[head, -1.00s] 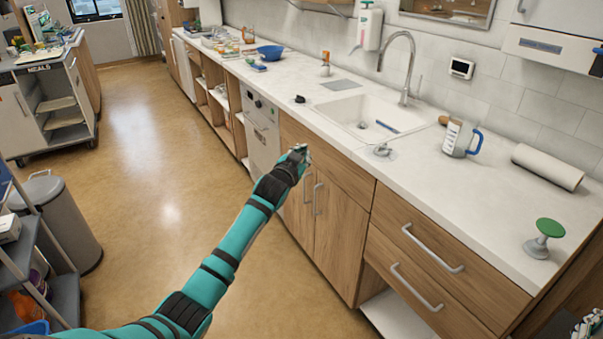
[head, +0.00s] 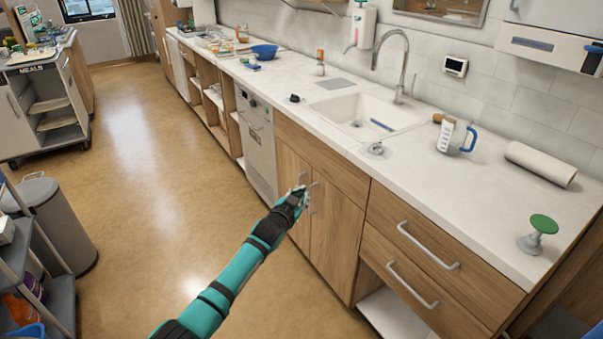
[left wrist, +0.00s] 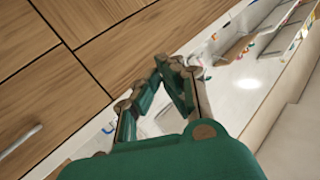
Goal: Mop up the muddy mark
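No muddy mark can be made out on the floor (head: 150,190) or the counter (head: 455,205) in the head view. My left gripper (head: 300,193) is low in front of the wooden cupboard doors (head: 335,235) under the sink, close to their handles; I cannot tell whether it touches them. In the left wrist view its green fingers (left wrist: 163,72) lean together at the tips, with nothing seen between them. My right gripper is out of view. A white paper roll (head: 541,164) lies on the counter at right.
The counter holds a sink (head: 365,112), a measuring jug (head: 455,137) with a blue handle and a blue bowl (head: 264,52). A grey bin (head: 55,225) and a shelved cart (head: 35,270) stand at left. A meals trolley (head: 45,100) is farther back. The floor between is clear.

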